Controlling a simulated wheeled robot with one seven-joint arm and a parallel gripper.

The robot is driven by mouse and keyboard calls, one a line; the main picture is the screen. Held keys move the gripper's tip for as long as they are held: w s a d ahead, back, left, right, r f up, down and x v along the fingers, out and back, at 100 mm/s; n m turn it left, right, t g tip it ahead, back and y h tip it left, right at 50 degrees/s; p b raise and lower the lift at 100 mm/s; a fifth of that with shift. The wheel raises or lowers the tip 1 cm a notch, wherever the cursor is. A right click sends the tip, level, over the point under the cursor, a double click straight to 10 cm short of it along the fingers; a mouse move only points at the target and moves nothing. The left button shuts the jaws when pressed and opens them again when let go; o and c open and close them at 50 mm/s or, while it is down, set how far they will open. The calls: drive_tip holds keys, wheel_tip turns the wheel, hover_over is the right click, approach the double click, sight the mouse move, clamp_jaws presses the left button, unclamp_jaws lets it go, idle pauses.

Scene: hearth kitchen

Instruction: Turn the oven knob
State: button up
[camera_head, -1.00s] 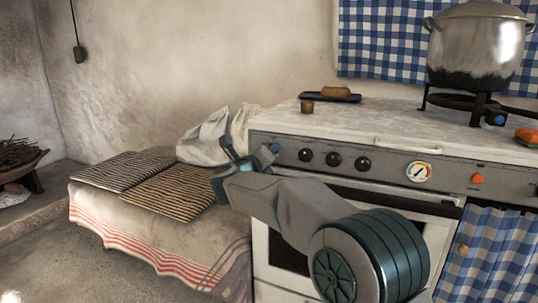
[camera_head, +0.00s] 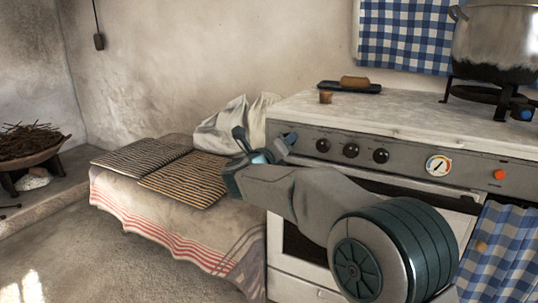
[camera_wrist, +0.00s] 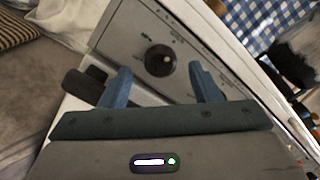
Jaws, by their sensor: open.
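The oven (camera_head: 330,240) is a white stove with a grey control panel (camera_head: 408,160). The panel carries three black round knobs (camera_head: 351,150) in a row, a round dial (camera_head: 438,165) and an orange button (camera_head: 499,174). My gripper (camera_head: 265,138) is at the left end of the panel, left of the three knobs in the head view. Its blue fingers are apart with nothing held. In the wrist view one black knob (camera_wrist: 160,59) shows between and beyond the open fingertips (camera_wrist: 158,70). No contact is visible there. I cannot tell which knob this is.
A pot (camera_head: 495,45) stands on the stove top at right. A small brown cup (camera_head: 326,97) and a dark tray (camera_head: 350,88) with a brown item are at its back left. Left of the stove, a cloth-covered bench (camera_head: 150,213) holds striped mats and a white sack (camera_head: 228,125).

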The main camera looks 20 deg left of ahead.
drive_tip(key=s+p, duration=0.2)
drive_tip(key=s, duration=0.9)
drive_tip(key=shift+s+a, duration=0.3)
drive_tip(key=shift+a, duration=0.15)
drive_tip(key=shift+p, duration=0.3)
drive_tip(key=w+d+r+n+y+p, duration=0.2)
drive_tip(key=d+r+n+y+p, duration=0.1)
drive_tip(key=r+n+p, duration=0.3)
drive_tip(key=w+d+r+n+y+p, duration=0.25)
drive_tip(key=r+p, duration=0.25)
drive_tip(key=r, duration=0.3)
drive_tip(key=s+d+r+n+g+y+p, duration=0.2)
drive_tip(key=d+r+n+g+p, duration=0.2)
drive_tip(key=d+r+n+p, duration=0.35)
drive_tip(key=s+d+n+g+h+p, duration=0.3)
drive_tip(key=s+d+n+g+p, duration=0.2)
drive_tip(key=s+d+p, duration=0.5)
drive_tip(key=s+d+r+n+g+h+p, duration=0.1)
drive_tip(key=s+d+n+g+h+p, duration=0.2)
drive_tip(key=s+d+n+g+p, duration=0.3)
drive_tip(key=s+d+p, duration=0.4)
drive_tip(key=s+d, duration=0.4)
drive_tip(key=d, duration=0.5)
drive_tip(key=shift+s+r+n+p, duration=0.25)
drive_tip(key=shift+s+n+p, duration=0.05)
drive_tip(key=shift+s+n, duration=0.1)
